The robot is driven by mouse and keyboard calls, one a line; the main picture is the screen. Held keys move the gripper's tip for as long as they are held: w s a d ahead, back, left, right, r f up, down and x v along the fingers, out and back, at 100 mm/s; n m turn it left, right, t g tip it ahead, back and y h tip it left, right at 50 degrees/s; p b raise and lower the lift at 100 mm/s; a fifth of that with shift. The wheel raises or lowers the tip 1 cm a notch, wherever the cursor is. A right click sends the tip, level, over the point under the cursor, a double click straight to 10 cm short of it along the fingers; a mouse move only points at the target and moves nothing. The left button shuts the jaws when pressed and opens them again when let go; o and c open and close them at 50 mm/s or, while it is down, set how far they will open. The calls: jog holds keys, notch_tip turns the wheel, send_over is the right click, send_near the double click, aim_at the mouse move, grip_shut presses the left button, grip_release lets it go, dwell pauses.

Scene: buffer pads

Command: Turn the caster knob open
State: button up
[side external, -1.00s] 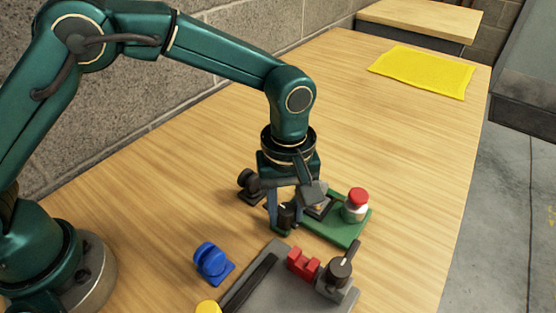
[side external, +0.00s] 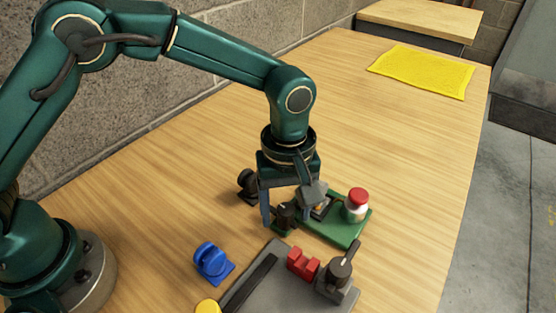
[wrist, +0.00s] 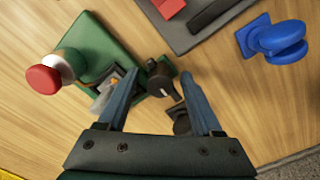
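A small black knob (side external: 285,213) with a pale mark sits at the near left corner of the green board (side external: 335,233). In the wrist view the black knob (wrist: 159,76) shows between the fingers, its pale line facing toward the gripper's palm. My gripper (side external: 287,215) points down over the knob. Its fingers stand apart on either side, and in the wrist view my gripper (wrist: 161,76) shows gaps to the knob. I cannot tell which part is called the caster knob.
A red-capped white cylinder (side external: 356,205) stands on the green board. A black caster-like part (side external: 247,184) is behind left, a blue one (side external: 211,262) in front left. A grey tray (side external: 285,292) with a red block (side external: 302,264) and a dark lever (side external: 341,268) is in front.

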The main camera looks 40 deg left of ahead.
aim_at(286, 208)
jog(key=shift+r, duration=2.6)
